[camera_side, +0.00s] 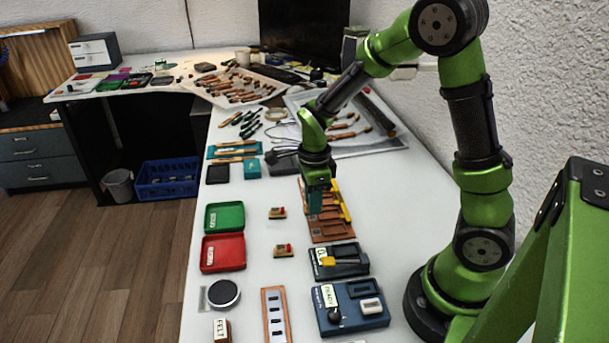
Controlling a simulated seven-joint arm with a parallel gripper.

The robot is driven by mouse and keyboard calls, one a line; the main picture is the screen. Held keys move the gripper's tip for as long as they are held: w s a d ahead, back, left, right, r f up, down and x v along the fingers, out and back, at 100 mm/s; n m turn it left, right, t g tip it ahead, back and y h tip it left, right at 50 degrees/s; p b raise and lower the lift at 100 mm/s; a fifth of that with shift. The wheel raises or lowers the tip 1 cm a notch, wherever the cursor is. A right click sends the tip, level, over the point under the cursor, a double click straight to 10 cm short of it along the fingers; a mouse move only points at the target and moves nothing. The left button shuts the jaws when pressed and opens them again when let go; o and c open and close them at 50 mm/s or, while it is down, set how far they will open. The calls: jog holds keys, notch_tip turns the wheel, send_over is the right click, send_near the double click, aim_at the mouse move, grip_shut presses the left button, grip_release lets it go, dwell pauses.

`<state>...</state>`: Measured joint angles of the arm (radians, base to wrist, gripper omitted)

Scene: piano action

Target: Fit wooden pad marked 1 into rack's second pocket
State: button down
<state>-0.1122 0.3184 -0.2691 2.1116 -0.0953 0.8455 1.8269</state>
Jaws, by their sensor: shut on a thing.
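My gripper (315,207) points down over the brown wooden rack (333,231), with its teal fingers low over the rack's far part. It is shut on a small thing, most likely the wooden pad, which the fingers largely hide. I cannot read a mark on it, nor tell whether it touches the rack or which pocket it is over. The rack has several recessed pockets, and the nearer ones are in view. A yellow piece (341,201) runs along the rack's right side.
Green (224,217) and red (223,252) trays stand further left. A black fixture (339,262) and a blue box (350,307) stand nearer. The white table right of the rack is clear.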

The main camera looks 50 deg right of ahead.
jog(key=shift+s+d, duration=0.35)
jog(key=shift+s, duration=0.4)
jog(key=shift+m, duration=0.4)
jog(key=w+d, duration=0.1)
jog(key=d, duration=0.1)
jog(key=w+d+r, duration=0.1)
jog(key=d, duration=0.2)
jog(key=w+d, duration=0.1)
jog(key=d, duration=0.2)
jog(key=shift+w+r, duration=0.3)
jog(key=shift+f, duration=2.35)
jog(key=shift+f, duration=0.35)
jog(key=c, duration=0.9)
grip_release()
